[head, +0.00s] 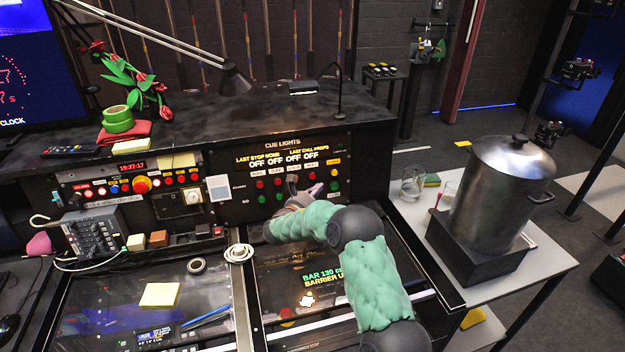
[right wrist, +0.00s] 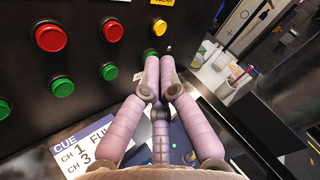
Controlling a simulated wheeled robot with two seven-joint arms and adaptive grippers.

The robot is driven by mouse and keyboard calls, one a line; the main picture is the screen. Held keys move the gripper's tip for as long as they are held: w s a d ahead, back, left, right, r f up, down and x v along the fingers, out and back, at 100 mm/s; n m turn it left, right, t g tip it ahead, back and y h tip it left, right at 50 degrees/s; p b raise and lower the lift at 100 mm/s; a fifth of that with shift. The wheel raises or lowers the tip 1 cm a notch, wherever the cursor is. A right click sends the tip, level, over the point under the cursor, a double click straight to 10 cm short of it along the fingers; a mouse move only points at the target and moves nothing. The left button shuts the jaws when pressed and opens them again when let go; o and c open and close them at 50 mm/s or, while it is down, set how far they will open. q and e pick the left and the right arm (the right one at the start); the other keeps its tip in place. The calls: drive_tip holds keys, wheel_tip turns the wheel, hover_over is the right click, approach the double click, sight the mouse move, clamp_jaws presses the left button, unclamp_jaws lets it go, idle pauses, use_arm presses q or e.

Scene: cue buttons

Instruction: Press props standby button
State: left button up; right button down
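The cue lights panel (head: 240,178) stands upright at the back of the desk, with columns of red and green buttons under a display reading OFF several times. Its column labels are too small to read, so I cannot tell which column is props. The rightmost column has a yellow button (head: 335,173), also in the right wrist view (right wrist: 160,27), above a green button (right wrist: 150,53). My right gripper (head: 314,189) has its pinkish fingers together and empty, pointing at the panel's lower right. In the wrist view its tips (right wrist: 158,62) are just below that green button; contact is unclear. My left gripper is not shown.
Red buttons (right wrist: 111,32) and green buttons (right wrist: 110,71) sit left of the fingertips. A glossy desk screen (head: 300,265) lies below my right arm. A large metal pot (head: 498,185) and a glass (head: 412,182) stand on the right table.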

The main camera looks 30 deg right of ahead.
drive_tip(key=shift+w+d+f+b, duration=0.1)
drive_tip(key=shift+w+d, duration=0.05)
drive_tip(key=shift+w, duration=0.55)
drive_tip(key=shift+w+d+f+b, duration=0.1)
drive_tip(key=shift+w+d, duration=0.1)
drive_tip(key=shift+w, duration=0.45)
drive_tip(key=shift+w+d+f+b, duration=0.1)
drive_tip(key=shift+w+d, duration=0.05)
drive_tip(key=shift+w, duration=0.55)
drive_tip(key=shift+w, duration=0.1)
drive_tip(key=shift+w+d, duration=0.1)
drive_tip(key=shift+w, duration=0.2)
drive_tip(key=shift+w+d, duration=0.1)
drive_tip(key=shift+w, duration=0.25)
idle(0.6)
idle(0.3)
drive_tip(key=shift+s+a, duration=0.2)
drive_tip(key=shift+s, duration=0.55)
drive_tip(key=shift+s+a+r+p, duration=0.15)
drive_tip(key=shift+s+a+p, duration=0.1)
drive_tip(key=shift+s, duration=0.55)
drive_tip(key=shift+s+a+r+p, duration=0.15)
drive_tip(key=shift+s+p, duration=0.15)
drive_tip(key=shift+s, duration=0.5)
drive_tip(key=shift+s+a+r+p, duration=0.1)
drive_tip(key=shift+s+a+p, duration=0.15)
drive_tip(key=shift+s, duration=0.55)
drive_tip(key=shift+d, duration=0.1)
